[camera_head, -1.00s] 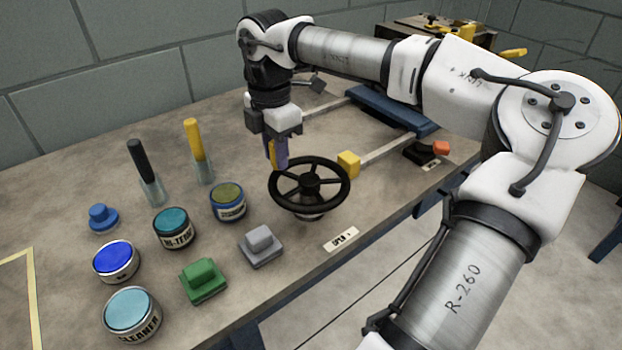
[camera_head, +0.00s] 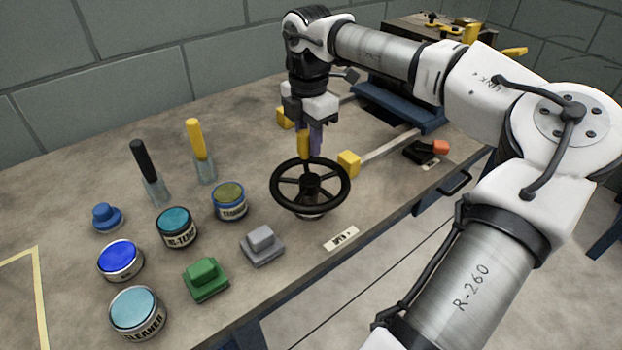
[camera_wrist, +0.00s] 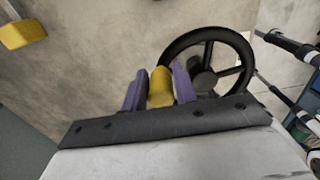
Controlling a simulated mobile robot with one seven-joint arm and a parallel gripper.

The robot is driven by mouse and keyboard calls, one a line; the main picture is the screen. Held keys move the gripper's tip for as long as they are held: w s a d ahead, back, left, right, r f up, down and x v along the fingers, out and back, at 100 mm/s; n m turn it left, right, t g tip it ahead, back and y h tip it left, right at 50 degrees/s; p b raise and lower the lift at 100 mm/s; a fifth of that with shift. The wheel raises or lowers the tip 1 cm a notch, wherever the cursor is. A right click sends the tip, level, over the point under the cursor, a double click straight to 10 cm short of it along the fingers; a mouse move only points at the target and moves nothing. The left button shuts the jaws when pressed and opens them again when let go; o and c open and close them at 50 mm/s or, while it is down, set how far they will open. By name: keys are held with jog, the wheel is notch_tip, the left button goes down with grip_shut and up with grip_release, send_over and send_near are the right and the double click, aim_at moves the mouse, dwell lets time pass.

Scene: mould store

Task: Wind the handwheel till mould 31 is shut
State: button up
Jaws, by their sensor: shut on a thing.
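The black handwheel (camera_head: 327,204) lies flat above the bench near its front edge. It also shows in the wrist view (camera_wrist: 243,48). A yellow upright grip (camera_head: 303,146) stands at the wheel's far rim. My gripper (camera_wrist: 160,90) points down there, its purple fingers shut on the yellow grip, one on each side. In the head view my gripper (camera_head: 310,143) partly hides the grip. Behind the wheel, two pale rails with yellow end blocks (camera_head: 349,163) run back to a blue part (camera_head: 408,114), perhaps of the mould. I cannot read a number 31 anywhere.
A label reading OPEN with an arrow (camera_head: 341,239) lies before the wheel. A black switch with an orange knob (camera_head: 441,147) is at right.

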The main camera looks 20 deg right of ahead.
jog(key=o, duration=0.9)
jog(key=shift+s+d, duration=0.25)
jog(key=shift+s, duration=0.15)
jog(key=shift+o, duration=0.2)
jog(key=shift+f, duration=0.1)
jog(key=shift+a, duration=0.1)
jog(key=shift+w+r+p, duration=0.1)
jog(key=shift+r+p, duration=0.4)
jog(key=shift+r, duration=0.2)
notch_tip(320, 180, up, 8)
jog(key=p, duration=0.5)
jog(key=shift+f, duration=0.1)
